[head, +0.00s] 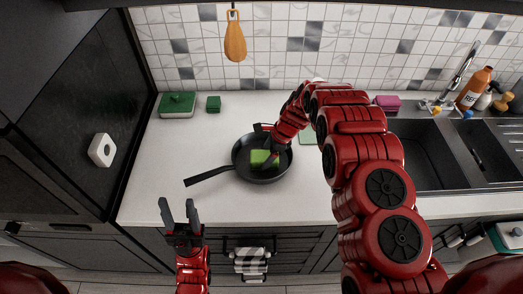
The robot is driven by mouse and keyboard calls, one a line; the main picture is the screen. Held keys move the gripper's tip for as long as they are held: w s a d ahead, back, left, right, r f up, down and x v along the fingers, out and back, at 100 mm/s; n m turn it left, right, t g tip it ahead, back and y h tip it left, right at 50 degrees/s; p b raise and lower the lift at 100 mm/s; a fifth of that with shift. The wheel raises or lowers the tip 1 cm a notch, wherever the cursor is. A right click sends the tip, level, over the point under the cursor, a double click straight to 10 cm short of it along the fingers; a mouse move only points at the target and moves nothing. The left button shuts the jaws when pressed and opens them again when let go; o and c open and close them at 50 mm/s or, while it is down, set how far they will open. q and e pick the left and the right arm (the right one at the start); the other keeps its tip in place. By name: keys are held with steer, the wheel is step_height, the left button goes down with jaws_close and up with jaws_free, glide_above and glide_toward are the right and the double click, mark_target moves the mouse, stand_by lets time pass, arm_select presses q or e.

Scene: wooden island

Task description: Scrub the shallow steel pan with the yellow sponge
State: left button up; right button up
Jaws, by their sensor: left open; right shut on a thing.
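The shallow pan (245,174) looks dark. It rests on the white counter with its handle pointing to the lower left. A yellow-green sponge (260,160) is inside the pan, near the middle of its floor. My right gripper (269,152) reaches down over the pan from the right and is shut on the sponge. The gripper partly covers the sponge and the pan's far rim. I cannot tell how firmly the sponge presses on the pan. My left gripper (180,217) is open and empty, in front of the counter's edge, left of and below the pan.
A green box (177,105) and a small green block (213,103) stand at the back left. A wooden utensil (235,40) hangs on the wall. A pink block (387,102) and a sink (420,150) are to the right. A towel (250,262) hangs in front. The counter left of the pan is clear.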

steer(key=shift+f, duration=0.1)
steer(key=shift+w+f+b, duration=0.1)
steer(key=shift+b, duration=0.2)
steer(key=shift+w+a+f+b, duration=0.1)
steer(key=shift+w+a+b, duration=0.35)
steer(key=shift+w+b, duration=0.35)
steer(key=shift+s+r+p, duration=0.2)
steer(key=shift+r+p, duration=0.05)
steer(key=shift+p, duration=0.05)
steer(key=shift+w+r, duration=0.15)
steer(key=shift+r, duration=0.45)
